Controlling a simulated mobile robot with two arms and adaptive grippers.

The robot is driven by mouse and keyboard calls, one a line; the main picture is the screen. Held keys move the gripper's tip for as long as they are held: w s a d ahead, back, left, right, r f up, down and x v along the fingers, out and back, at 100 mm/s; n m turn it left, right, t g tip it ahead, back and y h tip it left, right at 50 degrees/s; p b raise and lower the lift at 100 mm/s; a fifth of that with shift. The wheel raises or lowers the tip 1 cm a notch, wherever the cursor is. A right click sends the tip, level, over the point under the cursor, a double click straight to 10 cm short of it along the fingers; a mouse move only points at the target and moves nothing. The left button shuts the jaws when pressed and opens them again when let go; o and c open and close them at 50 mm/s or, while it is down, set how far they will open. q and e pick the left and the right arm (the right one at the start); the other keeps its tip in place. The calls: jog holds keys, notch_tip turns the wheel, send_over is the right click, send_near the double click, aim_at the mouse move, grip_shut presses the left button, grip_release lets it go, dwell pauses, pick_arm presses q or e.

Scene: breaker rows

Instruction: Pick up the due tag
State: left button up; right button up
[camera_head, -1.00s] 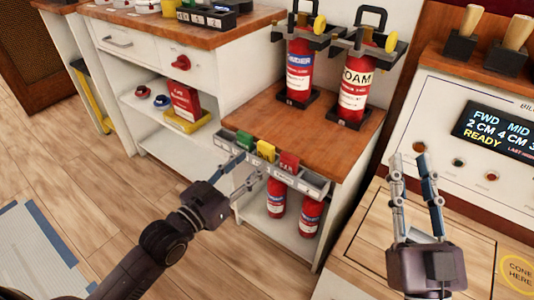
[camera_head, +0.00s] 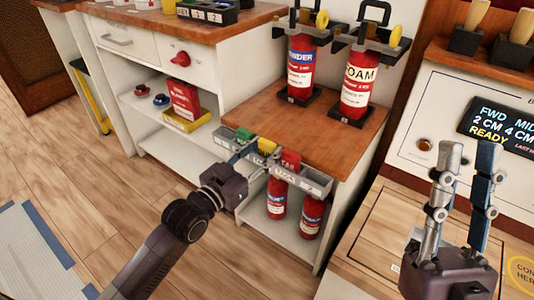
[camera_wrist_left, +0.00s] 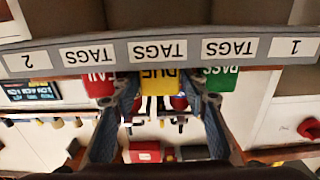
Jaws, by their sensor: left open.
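The yellow due tag (camera_head: 267,147) stands in the grey tag rack on the front edge of the wooden counter, between a green tag (camera_head: 245,135) and a red tag (camera_head: 291,159). In the left wrist view the due tag (camera_wrist_left: 160,83) shows upside down between my open fingers, with a gap to each side. My left gripper (camera_head: 250,158) is open at the rack's front, its fingertips close to the tag; contact cannot be told. My right gripper (camera_head: 467,150) has its fingers apart, empty, in front of the panel with the display.
The grey rack (camera_wrist_left: 205,50) has labelled compartments; the neighbouring red tag (camera_wrist_left: 98,86) and green tag (camera_wrist_left: 220,80) sit close beside my fingers. Two fire extinguishers (camera_head: 301,69) stand on the counter behind. More extinguishers (camera_head: 276,198) stand on the shelf below.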

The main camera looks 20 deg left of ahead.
pick_arm(q)
jog(key=shift+c, duration=0.5)
jog(key=c, duration=0.5)
